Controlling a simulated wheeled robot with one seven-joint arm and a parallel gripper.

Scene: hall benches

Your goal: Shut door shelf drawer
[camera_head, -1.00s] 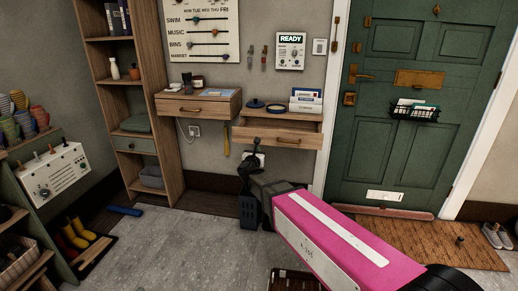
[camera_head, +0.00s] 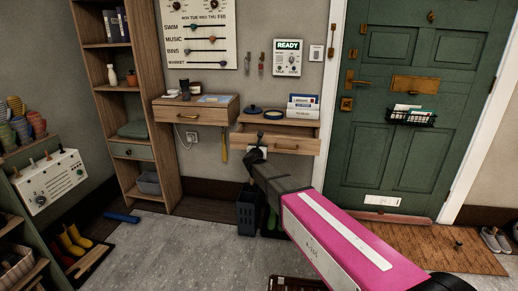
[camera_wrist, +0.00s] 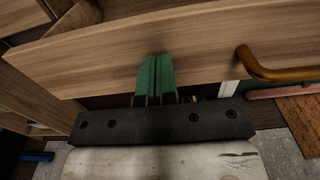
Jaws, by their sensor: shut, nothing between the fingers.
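The door shelf drawer (camera_head: 306,144) is the wooden drawer with a brass handle (camera_head: 285,147) under the right-hand shelf (camera_head: 248,121), beside the green door. Its front stands out from the shelf, so it appears partly open. My gripper (camera_head: 260,138) is at the drawer front, left of the handle. In the wrist view, my gripper's green fingers (camera_wrist: 156,76) are together and empty, pointing at the wooden drawer front (camera_wrist: 100,58), with the brass handle (camera_wrist: 285,72) to their right. I cannot tell whether the fingertips touch the wood.
Another wooden drawer (camera_head: 217,116) is mounted to the left. A blue dish (camera_head: 255,109) and upright papers (camera_head: 303,105) sit on the right shelf. A dark blue bin (camera_head: 248,212) stands on the floor below.

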